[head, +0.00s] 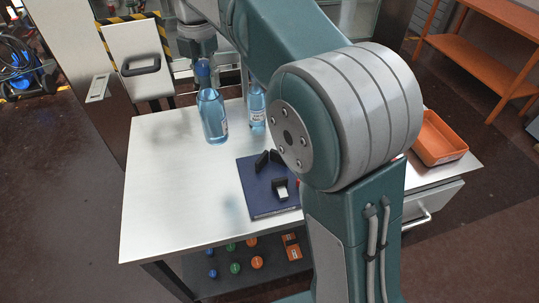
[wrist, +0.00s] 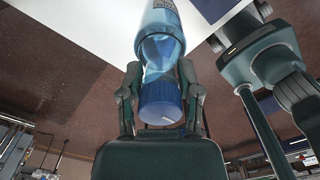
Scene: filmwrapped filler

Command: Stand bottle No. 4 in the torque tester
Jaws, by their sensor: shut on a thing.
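A clear blue bottle with a blue cap (head: 212,118) is in my gripper over the white table, slightly tilted in the head view. The wrist view shows the bottle (wrist: 160,50) with its cap end between the two fingers of my gripper (wrist: 161,95), which is shut on it. I cannot read a bottle number or tell whether its base touches the table. The torque tester, a dark blue plate (head: 256,203) with black jaws, lies to the right of the bottle and nearer the front. My arm covers its right side.
A second blue bottle (head: 257,108) stands just right of the held one. An orange tray (head: 437,140) lies at the table's right end. The white table (head: 165,190) is bare at left. Several coloured caps (head: 257,262) lie on a lower shelf. My arm hides the table's middle right.

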